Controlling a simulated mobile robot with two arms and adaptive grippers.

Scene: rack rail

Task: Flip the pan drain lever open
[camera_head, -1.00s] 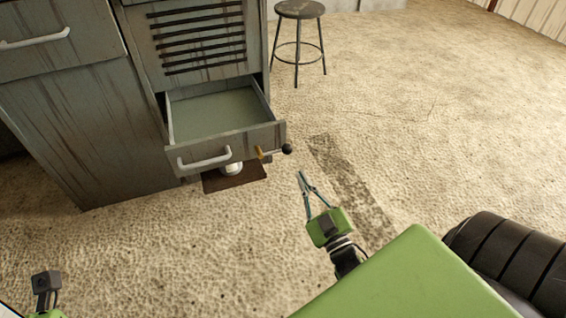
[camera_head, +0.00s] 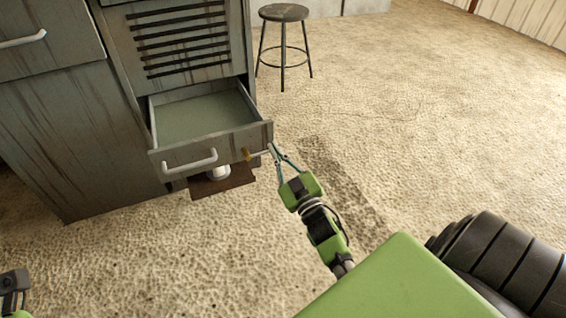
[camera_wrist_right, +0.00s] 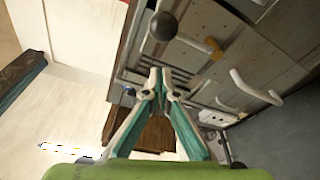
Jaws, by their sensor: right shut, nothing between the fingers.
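The drain lever is a thin rod with a brass-coloured pivot (camera_head: 247,154) on the right end of the open pan's front. In the right wrist view its black ball knob (camera_wrist_right: 163,26) and brass pivot (camera_wrist_right: 213,45) show clearly, the rod lying across the front. The pan (camera_head: 182,160) is pulled out like a drawer, with a white handle.
The grey cabinet (camera_head: 85,140) stands left. A stool (camera_head: 284,45) stands behind on open floor.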

